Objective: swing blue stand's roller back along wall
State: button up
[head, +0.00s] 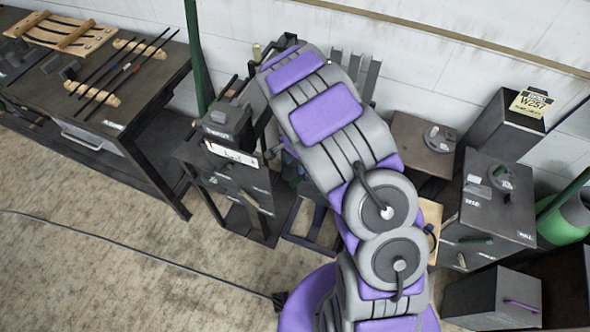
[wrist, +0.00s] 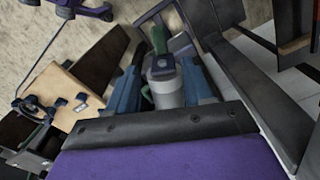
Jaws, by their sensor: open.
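In the wrist view, two blue uprights stand on either side of a grey cylinder (wrist: 168,92) with a green part behind it; I take the uprights as the blue stand (wrist: 124,97). A dark blue base frame of the stand (head: 312,222) shows on the floor in the head view, and my arm covers most of the rest. My gripper (wrist: 155,125) shows in the wrist view as a purple body with a dark bolted edge, just in front of the cylinder. It is open, and I cannot tell whether it touches the cylinder. In the head view my gripper is hidden.
A dark workbench (head: 150,100) with rods on wooden rests stands left. A dark cabinet (head: 240,180) stands just left of the stand. Grey boxes (head: 492,205) and a green cylinder (head: 563,220) stand right. The white wall (head: 420,60) runs behind.

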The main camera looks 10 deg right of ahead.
notch_tip(320, 180, up, 7)
jog(key=shift+p, duration=0.3)
jog(key=shift+f, duration=0.1)
